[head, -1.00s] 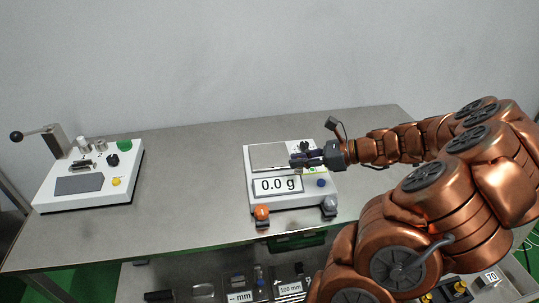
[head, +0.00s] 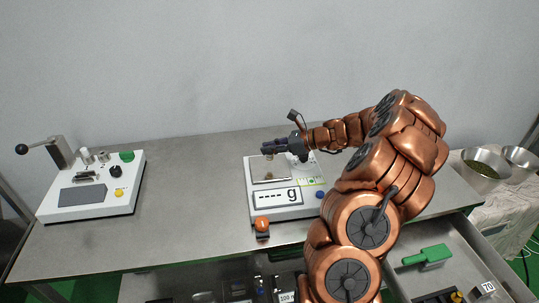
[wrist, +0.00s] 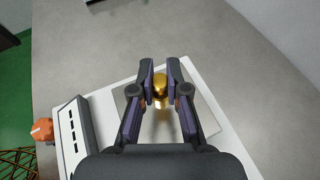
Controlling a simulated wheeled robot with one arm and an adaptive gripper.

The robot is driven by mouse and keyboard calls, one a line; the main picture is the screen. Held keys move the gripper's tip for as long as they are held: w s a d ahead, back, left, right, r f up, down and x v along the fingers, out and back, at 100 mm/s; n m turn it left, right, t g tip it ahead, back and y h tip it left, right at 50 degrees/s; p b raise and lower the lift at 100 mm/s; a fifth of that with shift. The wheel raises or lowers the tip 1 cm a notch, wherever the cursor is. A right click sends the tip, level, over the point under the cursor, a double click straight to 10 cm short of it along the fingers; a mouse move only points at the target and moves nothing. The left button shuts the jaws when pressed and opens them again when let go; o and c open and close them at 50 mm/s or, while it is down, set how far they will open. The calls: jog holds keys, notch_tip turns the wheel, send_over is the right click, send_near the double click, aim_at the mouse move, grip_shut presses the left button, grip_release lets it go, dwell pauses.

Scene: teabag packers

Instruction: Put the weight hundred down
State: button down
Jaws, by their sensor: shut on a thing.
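My gripper (head: 272,149) is above the steel pan (head: 262,178) of the white scale (head: 309,208). In the wrist view its two fingers (wrist: 160,78) are shut on a small brass weight (wrist: 160,88), which stands out over the pan (wrist: 190,118). In the head view the weight is mostly hidden by the fingers, and a small brownish spot below them may be its reflection. I cannot read any marking on the weight. The weight appears to be apart from the pan. The scale's display (head: 277,197) shows dashes and "g".
An orange knob (head: 262,224) is at the scale's front left. A white sealing device (head: 95,190) with a black-knobbed lever stands at the table's left. An open drawer (head: 450,262) holds a green-handled tool (head: 426,256). Metal bowls (head: 481,170) stand at right. The table's middle is clear.

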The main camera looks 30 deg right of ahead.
aim_at(270, 157)
jog(key=shift+f+p, duration=0.35)
jog(key=shift+f, duration=1.45)
jog(key=c, duration=1.2)
grip_release()
jog(key=shift+f, duration=0.1)
